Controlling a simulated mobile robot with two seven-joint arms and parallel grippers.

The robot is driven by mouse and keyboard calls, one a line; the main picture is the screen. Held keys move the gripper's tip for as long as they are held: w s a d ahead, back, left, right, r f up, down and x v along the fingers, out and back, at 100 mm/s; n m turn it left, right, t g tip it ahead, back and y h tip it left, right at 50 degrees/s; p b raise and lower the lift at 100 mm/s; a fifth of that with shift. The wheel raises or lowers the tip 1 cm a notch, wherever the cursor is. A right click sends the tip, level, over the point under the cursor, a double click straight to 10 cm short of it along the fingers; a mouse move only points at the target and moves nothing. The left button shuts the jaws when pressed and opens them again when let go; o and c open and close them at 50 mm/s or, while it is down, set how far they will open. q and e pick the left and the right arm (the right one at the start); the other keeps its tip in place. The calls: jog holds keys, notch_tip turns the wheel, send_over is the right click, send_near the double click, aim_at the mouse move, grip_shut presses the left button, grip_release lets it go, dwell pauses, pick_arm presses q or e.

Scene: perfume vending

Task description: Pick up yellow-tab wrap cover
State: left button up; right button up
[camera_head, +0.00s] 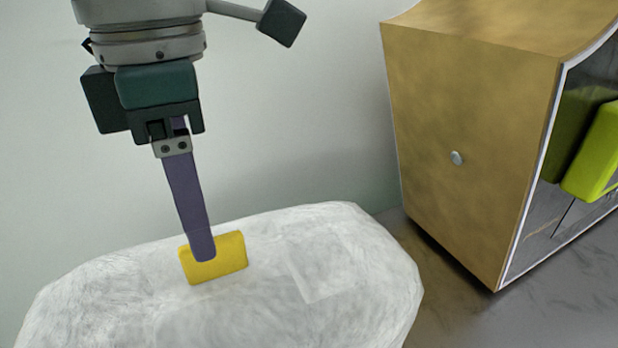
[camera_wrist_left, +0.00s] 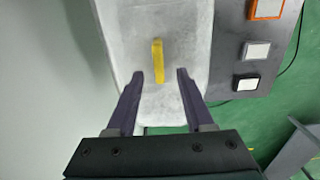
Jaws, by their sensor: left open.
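The wrap cover (camera_head: 330,262) is a large, whitish, translucent rounded form lying on the counter in the head view. Its yellow tab (camera_head: 232,262) stands up from its top. The cover (camera_wrist_left: 130,30) and the tab (camera_wrist_left: 158,60) also show in the left wrist view. My left gripper (camera_head: 203,250) points down at the tab, and one finger hides part of it in the head view. In the left wrist view my left gripper (camera_wrist_left: 160,76) is open, with the tab between and slightly ahead of its fingertips. My right gripper is not in view.
A gold-brown cabinet (camera_head: 465,130) with a clear front stands at the right, with a yellow-green object (camera_head: 598,150) at its front. The grey counter (camera_head: 450,300) has bare room beside the cover. White and black blocks (camera_wrist_left: 247,82) lie right of the cover.

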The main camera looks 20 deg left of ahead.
aim_at(231, 313)
pick_arm(q)
jog(key=f, duration=0.4)
jog(key=shift+w+d+f+b, duration=0.15)
jog(key=shift+w+f+b, duration=0.15)
jog(key=shift+f, duration=0.1)
jog(key=shift+c, duration=0.2)
grip_shut()
dwell(0.9)
